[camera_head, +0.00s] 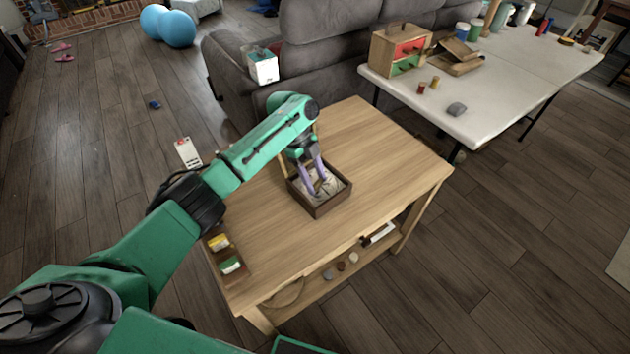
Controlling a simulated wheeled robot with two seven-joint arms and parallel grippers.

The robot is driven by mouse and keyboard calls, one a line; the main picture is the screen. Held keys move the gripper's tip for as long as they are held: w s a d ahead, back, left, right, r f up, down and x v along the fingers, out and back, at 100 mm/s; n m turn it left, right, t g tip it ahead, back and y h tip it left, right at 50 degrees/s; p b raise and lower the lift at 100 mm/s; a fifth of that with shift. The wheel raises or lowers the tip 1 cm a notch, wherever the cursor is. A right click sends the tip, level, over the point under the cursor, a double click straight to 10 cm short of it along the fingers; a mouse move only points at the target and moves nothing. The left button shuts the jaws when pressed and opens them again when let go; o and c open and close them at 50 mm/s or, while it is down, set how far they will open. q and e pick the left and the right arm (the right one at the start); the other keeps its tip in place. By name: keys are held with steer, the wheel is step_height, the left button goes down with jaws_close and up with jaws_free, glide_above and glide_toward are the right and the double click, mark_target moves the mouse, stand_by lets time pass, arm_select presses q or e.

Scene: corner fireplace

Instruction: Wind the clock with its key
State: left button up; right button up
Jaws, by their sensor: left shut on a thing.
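A clock (338,201) with a square dark wooden case lies on the wooden table, its pale round face upward. My left gripper (319,188) reaches down over the face, its purple fingers close to the middle of the dial. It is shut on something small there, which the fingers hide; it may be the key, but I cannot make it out. My right gripper is not in view.
The wooden table (376,133) is mostly bare around the clock. A small tray (225,262) with yellow and green items sits at its left corner. Small objects lie on its lower shelf. A white table (504,98) and a grey sofa stand behind.

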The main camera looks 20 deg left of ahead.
arm_select(q)
steer(key=shift+m+g+b, duration=0.3)
steer(key=shift+m+b, duration=0.3)
steer(key=shift+b, duration=0.1)
steer(key=shift+f, duration=0.1)
steer(key=shift+s+m+g+y+b, duration=0.1)
steer(key=shift+m+g+y+b, duration=0.35)
steer(key=shift+m+b, duration=1.3)
